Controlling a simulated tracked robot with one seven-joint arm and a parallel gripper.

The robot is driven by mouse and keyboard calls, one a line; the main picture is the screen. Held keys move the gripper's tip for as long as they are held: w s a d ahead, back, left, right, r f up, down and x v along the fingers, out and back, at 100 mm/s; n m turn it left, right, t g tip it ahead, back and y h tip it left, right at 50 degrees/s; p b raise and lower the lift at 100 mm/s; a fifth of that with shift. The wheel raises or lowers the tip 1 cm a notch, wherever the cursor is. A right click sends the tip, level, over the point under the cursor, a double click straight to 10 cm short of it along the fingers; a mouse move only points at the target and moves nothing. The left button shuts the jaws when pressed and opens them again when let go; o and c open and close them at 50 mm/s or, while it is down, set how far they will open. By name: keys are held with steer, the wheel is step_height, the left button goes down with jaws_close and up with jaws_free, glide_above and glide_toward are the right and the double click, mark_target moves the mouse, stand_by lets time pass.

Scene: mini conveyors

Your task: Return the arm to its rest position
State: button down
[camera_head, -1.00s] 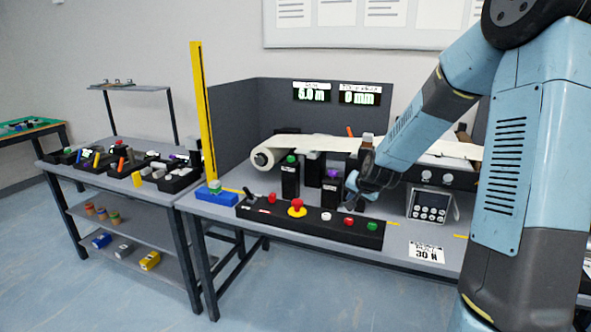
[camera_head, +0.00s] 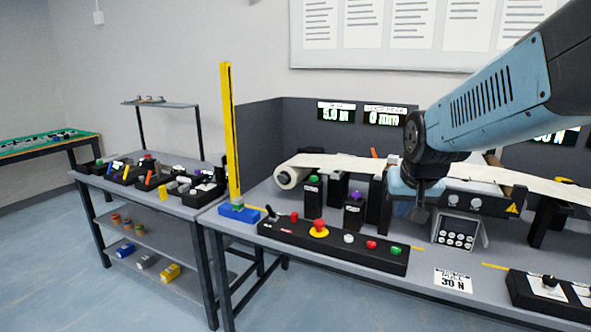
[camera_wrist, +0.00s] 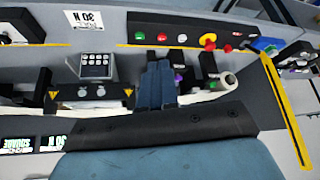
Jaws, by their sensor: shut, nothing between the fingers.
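My arm reaches in from the right of the head view, its blue-grey forearm crossing the upper right. My gripper (camera_head: 421,214) hangs down at the end of it, shut and empty, in front of the conveyor and left of the small keypad box (camera_head: 457,232). It appears small and dark there, and its fingers are hard to make out. In the wrist view the scene is upside down, and parts of my own arm cover the bottom and centre.
The black button panel (camera_head: 335,246) lies along the bench's front edge, left of my gripper. The conveyor's white belt (camera_head: 335,163) runs behind it. A yellow post (camera_head: 231,135) stands left. Another black control box (camera_head: 548,297) sits at the front right.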

steer(key=s+d+r+n, duration=0.1)
steer(key=s+r, duration=0.2)
steer(key=s, duration=1)
steer(key=shift+s+r+g+y, duration=0.15)
steer(key=shift+s+g+y, duration=0.15)
steer(key=shift+d, duration=0.1)
